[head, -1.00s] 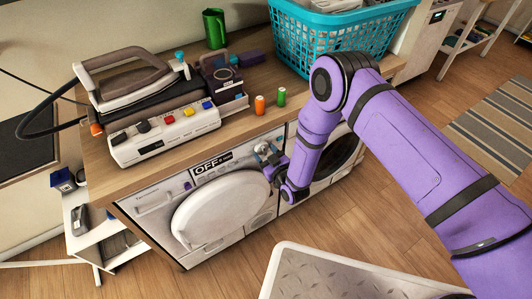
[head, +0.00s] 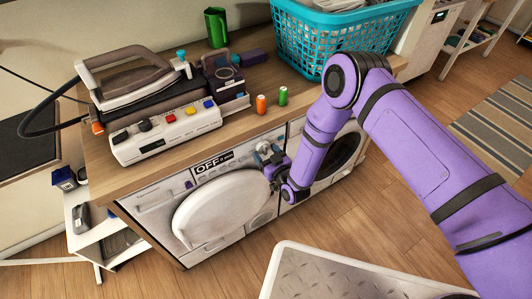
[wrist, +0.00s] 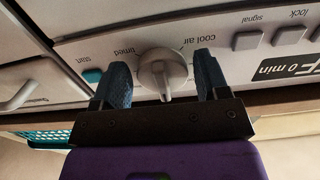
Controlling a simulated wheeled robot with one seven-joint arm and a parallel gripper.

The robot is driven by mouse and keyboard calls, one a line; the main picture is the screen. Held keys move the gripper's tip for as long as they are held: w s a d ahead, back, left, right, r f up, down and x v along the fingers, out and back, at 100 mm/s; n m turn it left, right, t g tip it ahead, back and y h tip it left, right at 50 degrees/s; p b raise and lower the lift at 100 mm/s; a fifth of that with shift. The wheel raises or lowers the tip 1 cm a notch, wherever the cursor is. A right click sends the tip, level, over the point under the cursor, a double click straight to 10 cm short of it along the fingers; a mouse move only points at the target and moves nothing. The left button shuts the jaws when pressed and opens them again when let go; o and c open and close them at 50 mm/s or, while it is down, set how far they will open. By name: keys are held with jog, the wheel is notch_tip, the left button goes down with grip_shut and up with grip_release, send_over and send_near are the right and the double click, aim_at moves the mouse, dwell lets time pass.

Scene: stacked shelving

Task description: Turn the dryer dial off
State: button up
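The dryer (head: 148,210) is white and built in under the wooden counter, with a round pale door (head: 222,210). Its display (head: 212,164) reads OFF in the head view; in the wrist view the display (wrist: 290,68) shows "0 min" upside down. The round dial (wrist: 162,70) has a raised ridge whose narrow end points down in the wrist view. Labels "timed" and "cool air" sit beside it. My gripper (wrist: 161,62) is open, one blue finger on each side of the dial, with visible gaps. In the head view my gripper (head: 268,156) is at the panel's right part.
A teal start button (wrist: 93,76) is close to one finger. A second machine (head: 340,155) stands to the right.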

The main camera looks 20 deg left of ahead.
jog(key=shift+o, duration=0.6)
jog(key=v, duration=1)
jog(key=shift+s+d, duration=0.25)
jog(key=shift+s, duration=0.05)
jog(key=shift+w+r, duration=0.1)
